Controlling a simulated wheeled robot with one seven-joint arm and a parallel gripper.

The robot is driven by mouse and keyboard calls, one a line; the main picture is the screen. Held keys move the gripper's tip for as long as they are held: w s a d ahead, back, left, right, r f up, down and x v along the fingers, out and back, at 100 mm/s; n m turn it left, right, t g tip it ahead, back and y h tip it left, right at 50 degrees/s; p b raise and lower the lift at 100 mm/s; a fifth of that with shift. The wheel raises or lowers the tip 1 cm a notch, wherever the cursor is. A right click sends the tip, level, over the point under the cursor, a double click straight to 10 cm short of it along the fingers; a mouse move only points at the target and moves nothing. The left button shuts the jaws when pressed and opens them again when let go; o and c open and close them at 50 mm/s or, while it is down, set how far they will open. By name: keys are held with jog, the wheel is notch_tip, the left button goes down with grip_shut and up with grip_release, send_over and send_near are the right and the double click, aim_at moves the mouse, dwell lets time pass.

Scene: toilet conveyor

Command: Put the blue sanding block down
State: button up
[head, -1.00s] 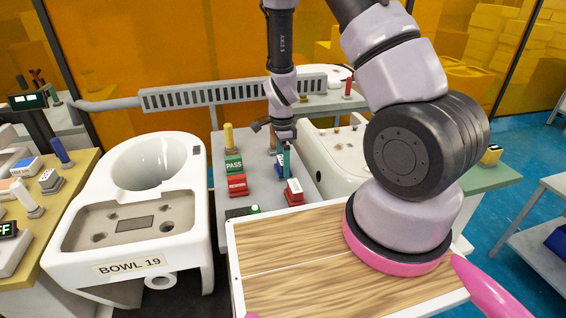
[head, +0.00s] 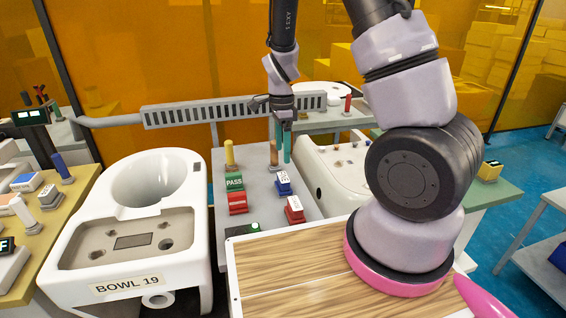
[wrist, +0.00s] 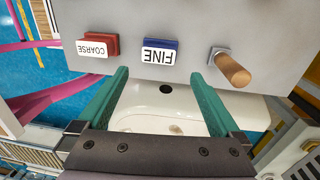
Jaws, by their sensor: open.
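The blue sanding block (head: 283,184), with a white label, sits on the grey table in the head view. In the wrist view the blue block (wrist: 160,52) reads FINE, upside down, just beyond the fingertips and between their lines. My gripper (head: 283,150) is above and behind the block in the head view, apart from it. Its green fingers (wrist: 160,76) are spread with nothing between them in the wrist view.
The red COARSE block (head: 294,209) sits beside the blue one. A wooden peg (wrist: 233,70) stands on the other side. Green PASS (head: 234,182) and red (head: 238,203) blocks and a yellow peg (head: 229,154) are to the left. A toilet bowl (head: 100,275) stands farther left.

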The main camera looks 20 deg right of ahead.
jog(key=s+d+r+n+t+y, duration=0.1)
jog(key=s+r+n+t, duration=0.15)
jog(key=r, duration=0.75)
jog(key=s+d+r+n+t+y, duration=0.1)
jog(key=r+n+y, duration=0.15)
jog(key=r, duration=0.65)
jog(key=s+d+r+n+t, duration=0.2)
jog(key=s+r+n, duration=0.2)
jog(key=s+r, duration=0.2)
jog(key=s+d+r+n+t+h, duration=0.1)
jog(key=s+r+n+t, duration=0.1)
jog(key=s+r+n, duration=0.3)
notch_tip(320, 180, up, 2)
jog(key=shift+s+d+r+t, duration=0.15)
jog(key=shift+s+d+t, duration=0.25)
jog(key=shift+s, duration=0.5)
jog(key=shift+w+g, duration=0.1)
jog(key=shift+g, duration=0.15)
